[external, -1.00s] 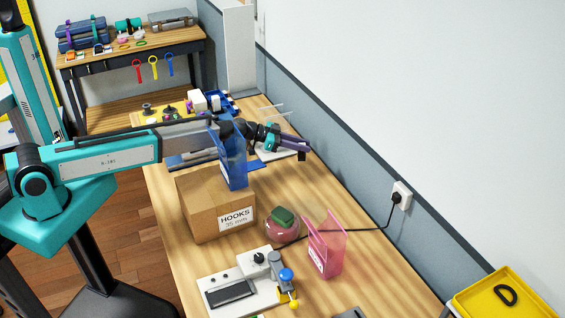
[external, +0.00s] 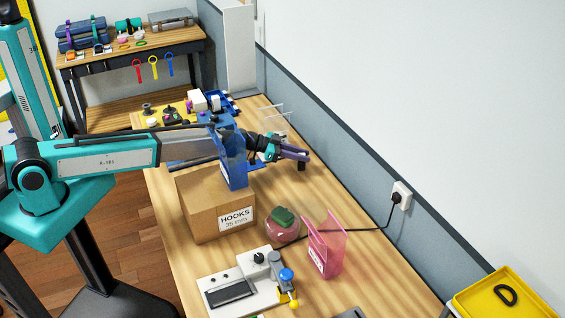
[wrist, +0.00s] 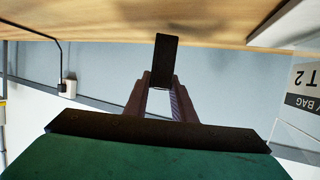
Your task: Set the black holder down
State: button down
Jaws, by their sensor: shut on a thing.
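The black holder (external: 302,166) is a small dark block at the tips of my purple gripper fingers. My gripper (external: 297,155) is shut on it, over the far right part of the wooden bench near the wall. In the wrist view the holder (wrist: 164,60) stands out beyond the fingers (wrist: 155,100), and its outer end overlaps the bench surface. I cannot tell whether it touches the bench. The blue bin in front of my arm hides part of the arm, not the fingertips.
A clear stand (external: 275,118) is just behind my gripper; its label shows in the wrist view (wrist: 305,90). Bare bench (external: 310,190) lies in front of my gripper.

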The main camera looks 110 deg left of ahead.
jog(key=shift+f, duration=0.65)
jog(key=shift+f, duration=0.2)
jog(key=c, duration=1.5)
grip_release()
jog(key=shift+r, duration=0.25)
